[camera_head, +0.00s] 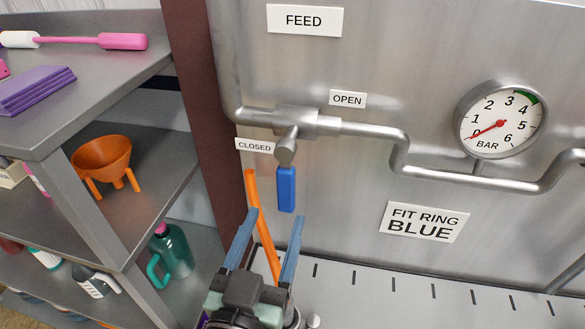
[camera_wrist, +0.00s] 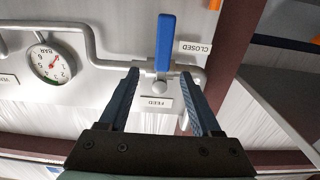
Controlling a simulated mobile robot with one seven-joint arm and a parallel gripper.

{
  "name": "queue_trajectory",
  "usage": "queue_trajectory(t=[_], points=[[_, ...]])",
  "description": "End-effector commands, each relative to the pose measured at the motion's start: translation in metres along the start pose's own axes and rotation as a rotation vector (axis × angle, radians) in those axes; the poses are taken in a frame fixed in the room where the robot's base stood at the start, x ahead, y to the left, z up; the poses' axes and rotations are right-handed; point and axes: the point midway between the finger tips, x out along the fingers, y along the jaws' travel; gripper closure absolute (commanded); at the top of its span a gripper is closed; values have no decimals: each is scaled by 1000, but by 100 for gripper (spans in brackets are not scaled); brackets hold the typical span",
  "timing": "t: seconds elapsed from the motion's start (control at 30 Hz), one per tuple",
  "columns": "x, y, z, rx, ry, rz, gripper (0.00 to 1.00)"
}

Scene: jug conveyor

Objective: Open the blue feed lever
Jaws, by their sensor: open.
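The blue feed lever (camera_head: 286,189) hangs straight down from the valve (camera_head: 297,121) on the steel panel, below and right of the CLOSED label (camera_head: 255,146). The OPEN label (camera_head: 347,99) is up and right of the valve. My gripper (camera_head: 275,216) is open and empty, its fingertips a little below the lever's lower end in the head view. In the wrist view, which is upside down, the lever (camera_wrist: 166,42) shows beyond the gap between my fingers (camera_wrist: 160,74). No contact is visible.
A pipe runs right from the valve past a pressure gauge (camera_head: 500,119), its red needle near 0. An orange bar (camera_head: 260,225) shows behind my fingers. A grey shelf (camera_head: 100,210) at left holds an orange funnel (camera_head: 101,156) and a teal jug (camera_head: 175,255). A slotted ledge lies below.

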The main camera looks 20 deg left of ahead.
Motion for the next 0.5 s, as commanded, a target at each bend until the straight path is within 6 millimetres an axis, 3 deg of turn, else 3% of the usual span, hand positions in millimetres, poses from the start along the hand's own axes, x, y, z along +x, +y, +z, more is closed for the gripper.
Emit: queue_trajectory(t=[0.1, 0.23, 0.5], points=[[-3, -5, 10, 1, -22, -6, 35], [7, -5, 8, -1, -21, -6, 35], [56, -5, 6, -1, -20, -6, 35]])
